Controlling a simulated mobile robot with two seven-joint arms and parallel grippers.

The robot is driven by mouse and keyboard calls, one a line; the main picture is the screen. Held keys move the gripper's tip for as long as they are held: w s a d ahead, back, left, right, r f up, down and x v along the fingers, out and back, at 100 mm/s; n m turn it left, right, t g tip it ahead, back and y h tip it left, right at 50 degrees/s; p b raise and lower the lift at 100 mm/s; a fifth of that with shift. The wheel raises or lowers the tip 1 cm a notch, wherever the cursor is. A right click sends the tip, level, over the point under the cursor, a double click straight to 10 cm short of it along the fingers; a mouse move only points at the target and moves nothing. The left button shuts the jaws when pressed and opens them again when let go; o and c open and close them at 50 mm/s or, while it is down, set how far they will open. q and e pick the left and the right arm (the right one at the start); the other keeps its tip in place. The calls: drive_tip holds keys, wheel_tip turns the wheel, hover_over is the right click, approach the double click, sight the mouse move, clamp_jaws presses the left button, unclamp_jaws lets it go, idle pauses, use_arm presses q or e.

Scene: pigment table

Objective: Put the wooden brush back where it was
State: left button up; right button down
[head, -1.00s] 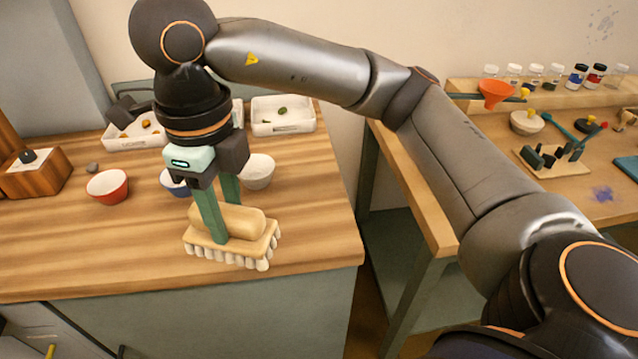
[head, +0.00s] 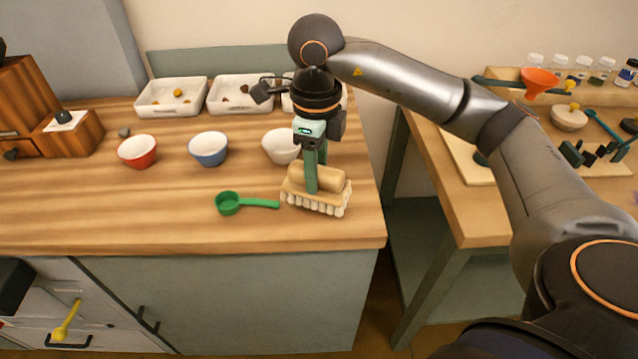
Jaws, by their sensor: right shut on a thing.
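The wooden brush (head: 330,200) has a pale wooden handle block and a row of light bristles facing down. My right gripper (head: 312,185) points down and is shut on the brush's handle, with its green fingers on the block. The brush is level, over the right front part of the wooden counter (head: 110,220). I cannot tell whether its bristles touch the counter.
A green scoop (head: 230,203) lies just left of the brush. White (head: 280,148), blue (head: 208,150) and red (head: 137,152) bowls stand behind. White trays (head: 171,110) line the back. A second table (head: 455,215) stands at right across a gap. The counter's front left is clear.

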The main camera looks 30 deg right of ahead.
sight(319, 186)
drive_tip(key=shift+w+d+f, duration=0.1)
drive_tip(key=shift+d+f, duration=0.15)
drive_tip(key=shift+f, duration=0.1)
wheel_tip(319, 186, down, 3)
drive_tip(key=shift+d+f, duration=0.1)
drive_tip(key=shift+f, duration=0.2)
drive_tip(key=shift+c, duration=2.2)
unclamp_jaws()
